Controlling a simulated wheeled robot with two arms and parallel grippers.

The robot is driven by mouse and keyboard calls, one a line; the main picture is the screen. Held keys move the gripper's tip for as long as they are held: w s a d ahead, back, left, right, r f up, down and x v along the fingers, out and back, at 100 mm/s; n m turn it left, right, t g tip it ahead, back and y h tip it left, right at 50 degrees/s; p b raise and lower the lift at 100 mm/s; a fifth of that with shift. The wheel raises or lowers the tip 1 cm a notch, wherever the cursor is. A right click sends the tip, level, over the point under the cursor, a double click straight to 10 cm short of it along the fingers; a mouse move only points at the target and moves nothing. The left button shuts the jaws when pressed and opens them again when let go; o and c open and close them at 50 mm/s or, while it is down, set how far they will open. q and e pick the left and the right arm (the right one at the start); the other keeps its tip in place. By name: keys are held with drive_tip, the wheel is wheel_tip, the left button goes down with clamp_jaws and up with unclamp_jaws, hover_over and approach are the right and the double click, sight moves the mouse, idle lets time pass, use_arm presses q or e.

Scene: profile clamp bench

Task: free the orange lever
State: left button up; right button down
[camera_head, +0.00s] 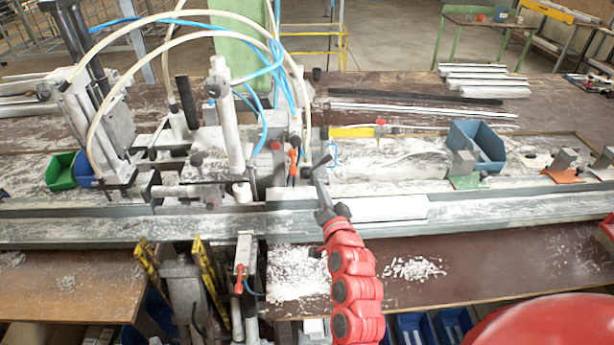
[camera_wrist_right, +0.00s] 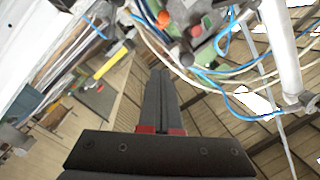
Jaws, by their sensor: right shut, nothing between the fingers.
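The orange lever (camera_head: 293,161) stands upright on the clamp machine, left of my right gripper in the head view. In the right wrist view a rounded orange piece (camera_wrist_right: 163,18), probably the lever's end, shows beyond the fingertips. My right gripper (camera_head: 317,177) reaches up from the front of the bench, close to the lever but apart from it. Its two dark fingers (camera_wrist_right: 160,73) are shut together with nothing between them. A second orange-red lever (camera_head: 239,279) hangs on the front of the machine, lower down. My left gripper is not in view.
The steel rail (camera_head: 520,207) runs across the bench under my right gripper. Blue and cream hoses (camera_head: 262,75) arch over the machine on the left. A blue bin (camera_head: 477,146) stands at the right. White chips (camera_head: 413,268) lie on the front ledge.

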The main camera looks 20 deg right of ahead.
drive_tip(key=p, duration=0.5)
approach(293, 162)
drive_tip(key=w+d+r, duration=0.2)
drive_tip(key=d+r, duration=0.2)
drive_tip(key=f, duration=0.1)
drive_tip(key=w+a+f+p, duration=0.1)
drive_tip(key=a+f, duration=0.1)
drive_tip(key=shift+w+a+f+p, duration=0.25)
drive_tip(key=shift+w+p, duration=0.1)
drive_tip(key=shift+w, duration=0.05)
